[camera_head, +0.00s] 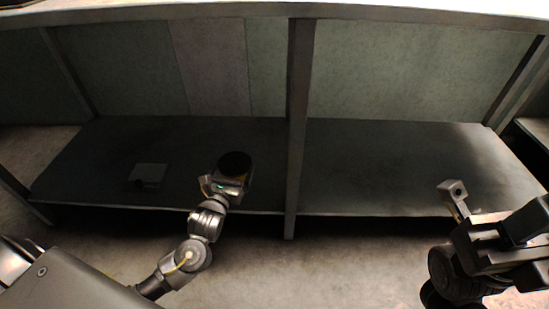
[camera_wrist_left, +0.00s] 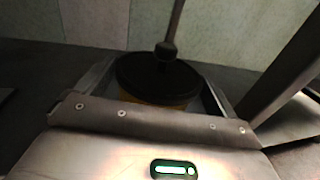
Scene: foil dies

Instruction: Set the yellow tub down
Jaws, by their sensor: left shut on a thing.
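The yellow tub shows in the left wrist view as a round dark top with a strip of yellow side (camera_wrist_left: 155,100) below it. In the head view only its dark round top (camera_head: 235,163) stands out, over the left bay of the low shelf. My left gripper (camera_head: 228,181) is shut on the tub, with a finger along each side in the left wrist view. I cannot tell whether the tub's base touches the shelf. My right arm is at the lower right of the head view, its gripper (camera_head: 455,192) only partly clear.
The dark low shelf (camera_head: 100,150) has a small dark box (camera_head: 148,175) left of the tub. An upright post (camera_head: 298,110) divides the bays, just right of the tub. The right bay (camera_head: 390,165) looks empty. A light top board (camera_head: 400,12) runs above.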

